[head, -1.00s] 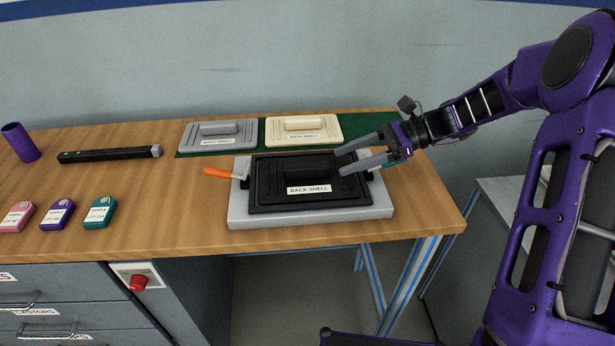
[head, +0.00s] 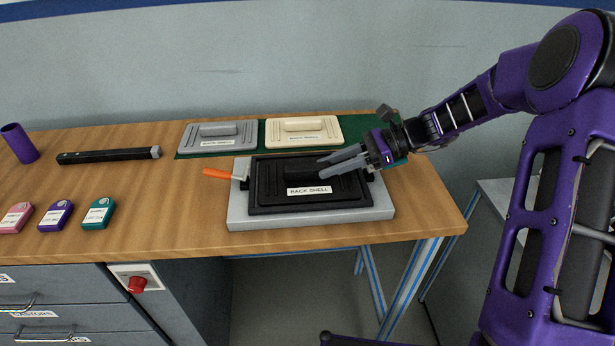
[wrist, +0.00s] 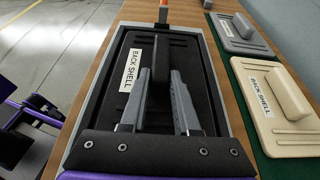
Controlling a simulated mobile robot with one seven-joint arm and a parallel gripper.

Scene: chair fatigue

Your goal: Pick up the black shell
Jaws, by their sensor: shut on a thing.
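The black shell (head: 270,195), labelled "BACK SHELL", lies flat on a light grey fixture (head: 310,218) on the bench. It also shows in the wrist view (wrist: 190,62), with its raised handle bar (wrist: 161,75) between my fingers. My gripper (head: 325,168) reaches in from the right, low over the shell. In the wrist view my gripper (wrist: 158,90) is shut on the handle of the black shell, one finger on each side. The far end of the handle extends past the fingertips. The shell appears still seated on the fixture.
A grey shell (head: 219,135) and a cream shell (head: 304,130) lie on a green mat (head: 374,121) behind the fixture. An orange-handled clamp (head: 218,174) sits at the fixture's left side. A black bar (head: 105,156) and coloured tags lie at left.

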